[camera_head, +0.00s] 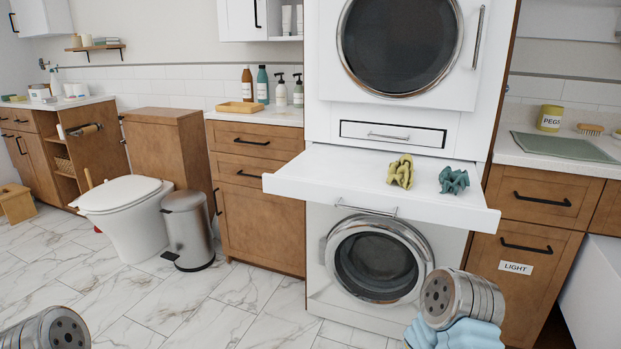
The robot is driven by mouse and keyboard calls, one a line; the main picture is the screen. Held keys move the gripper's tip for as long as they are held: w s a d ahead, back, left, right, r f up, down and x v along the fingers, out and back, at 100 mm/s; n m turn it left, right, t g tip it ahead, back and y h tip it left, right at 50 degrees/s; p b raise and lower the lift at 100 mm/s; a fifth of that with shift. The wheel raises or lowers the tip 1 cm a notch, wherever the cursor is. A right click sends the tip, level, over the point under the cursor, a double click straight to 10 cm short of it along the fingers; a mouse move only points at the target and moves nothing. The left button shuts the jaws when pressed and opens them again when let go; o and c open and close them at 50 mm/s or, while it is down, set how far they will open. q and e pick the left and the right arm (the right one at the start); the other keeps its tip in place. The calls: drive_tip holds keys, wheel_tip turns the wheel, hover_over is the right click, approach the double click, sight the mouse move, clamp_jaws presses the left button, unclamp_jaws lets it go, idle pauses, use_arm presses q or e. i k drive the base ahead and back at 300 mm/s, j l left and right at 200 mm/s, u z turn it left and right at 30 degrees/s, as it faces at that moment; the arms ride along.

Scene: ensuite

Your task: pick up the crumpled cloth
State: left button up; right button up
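A crumpled yellow cloth (400,171) and a crumpled dark teal cloth (453,181) sit side by side, apart, on the white pull-out shelf (330,172) between the two machines. A light blue crumpled, cloth-like thing (457,335) shows at the bottom edge, directly below the metal end of my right arm; I cannot tell whether it is held. The fingers of my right gripper do not show clearly. Only a metal part of my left arm shows at the bottom left corner, and its gripper fingers are out of view.
The lower washer (376,259) stands under the shelf, which juts into the room. A steel bin (188,230) and toilet (122,205) stand left. A cabinet labelled LIGHT (515,267) and a counter with a PEGS tin (549,118) are right. The marble floor ahead is clear.

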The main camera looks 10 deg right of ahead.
sight(450, 180)
drive_tip(key=l+z, duration=0.5)
drive_tip(key=i+l+z, duration=0.2)
drive_tip(key=l+z, duration=0.3)
